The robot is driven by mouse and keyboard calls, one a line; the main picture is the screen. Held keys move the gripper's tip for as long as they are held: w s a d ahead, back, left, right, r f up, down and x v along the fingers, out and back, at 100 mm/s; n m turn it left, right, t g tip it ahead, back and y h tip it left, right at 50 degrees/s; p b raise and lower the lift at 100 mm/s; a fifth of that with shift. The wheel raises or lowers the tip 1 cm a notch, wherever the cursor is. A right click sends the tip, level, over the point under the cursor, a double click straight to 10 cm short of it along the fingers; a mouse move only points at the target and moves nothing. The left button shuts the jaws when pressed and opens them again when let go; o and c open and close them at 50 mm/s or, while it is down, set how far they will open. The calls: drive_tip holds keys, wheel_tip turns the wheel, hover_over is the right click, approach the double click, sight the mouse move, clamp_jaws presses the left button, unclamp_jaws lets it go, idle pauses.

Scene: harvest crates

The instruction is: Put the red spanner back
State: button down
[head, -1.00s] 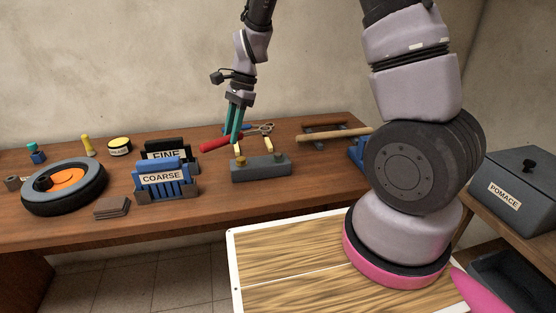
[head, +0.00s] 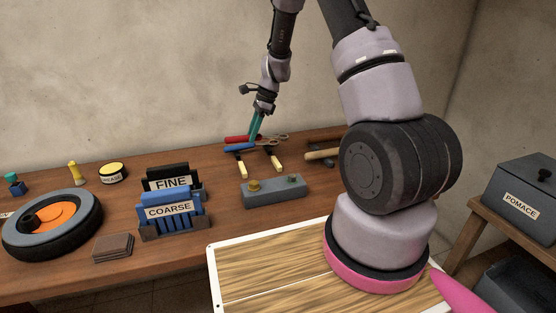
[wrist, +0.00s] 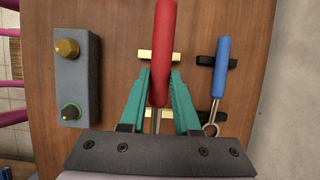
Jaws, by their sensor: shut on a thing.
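My gripper (head: 254,134) has teal fingers shut on the red spanner (head: 236,139). In the wrist view the red handle (wrist: 163,45) runs lengthwise between the fingertips (wrist: 160,85) and beyond them. Below it, in line, are two yellow rests (wrist: 158,56); they also show in the head view (head: 276,162). The spanner looks raised above them; the exact gap cannot be told. Its metal end is mostly hidden by the gripper. A blue-handled tool (wrist: 221,68) lies on black rests just to the right in the wrist view, apart from the fingers.
A grey block with two knobs (head: 274,192) stands in front of the rests. Left are the COARSE (head: 170,212) and FINE (head: 171,183) holders and a wheel (head: 20,237). A wooden-handled tool (head: 322,155) lies right.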

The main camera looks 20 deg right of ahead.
wheel_tip(320, 180, down, 10)
drive_tip(key=shift+r, duration=0.25)
drive_tip(key=c, duration=0.6)
unclamp_jaws()
